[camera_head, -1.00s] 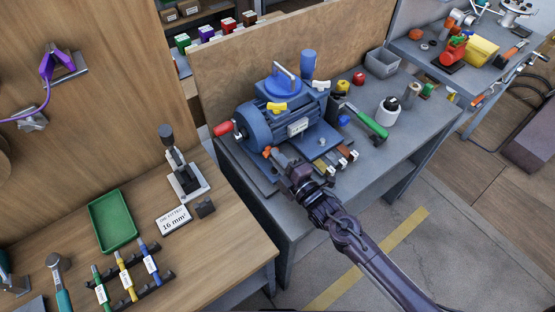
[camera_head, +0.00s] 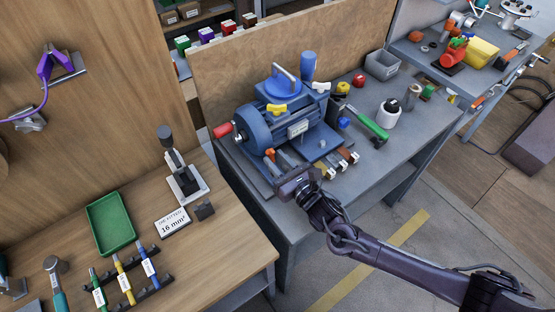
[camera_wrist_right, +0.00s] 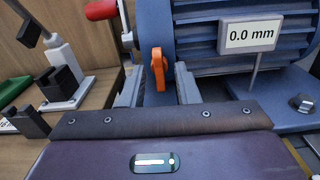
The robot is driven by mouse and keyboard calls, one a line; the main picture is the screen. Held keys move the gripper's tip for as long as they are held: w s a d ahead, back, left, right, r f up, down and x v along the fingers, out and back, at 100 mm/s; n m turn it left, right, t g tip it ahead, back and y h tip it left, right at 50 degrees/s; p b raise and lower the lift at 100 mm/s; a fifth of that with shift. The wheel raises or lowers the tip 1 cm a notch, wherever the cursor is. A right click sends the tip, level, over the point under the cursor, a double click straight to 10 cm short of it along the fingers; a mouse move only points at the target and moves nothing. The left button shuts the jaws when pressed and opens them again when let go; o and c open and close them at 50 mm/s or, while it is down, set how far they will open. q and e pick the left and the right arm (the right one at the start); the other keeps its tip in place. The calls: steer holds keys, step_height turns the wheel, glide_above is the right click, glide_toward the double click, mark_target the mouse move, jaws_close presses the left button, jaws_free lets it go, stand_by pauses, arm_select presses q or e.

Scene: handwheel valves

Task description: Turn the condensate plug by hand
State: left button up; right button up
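The condensate plug appears to be the small orange winged part (camera_head: 270,154) low on the front of the blue motor (camera_head: 262,128). In the right wrist view the plug (camera_wrist_right: 158,70) stands upright, in line with the gap between my fingers. My right gripper (camera_head: 278,167) is just in front of it. In the wrist view the gripper (camera_wrist_right: 159,84) is open, with one grey finger on each side of the plug and visible gaps. I cannot tell how deep the plug sits between the fingertips. My left gripper is not in view.
A "0.0 mm" display (camera_wrist_right: 250,34) stands right of the plug. A red handle (camera_head: 223,130) sticks out at the motor's left. Several tagged parts (camera_head: 341,164) lie right of my gripper. A green-handled tool (camera_head: 372,125) lies farther right. The wooden bench (camera_head: 235,255) is at left.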

steer(key=shift+s+d+r+p, duration=0.15)
steer(key=shift+s+d+p, duration=0.1)
steer(key=shift+s+p, duration=0.15)
steer(key=shift+p+v, duration=1.2)
steer(key=shift+v, duration=1.25)
steer(key=shift+s+d, duration=0.1)
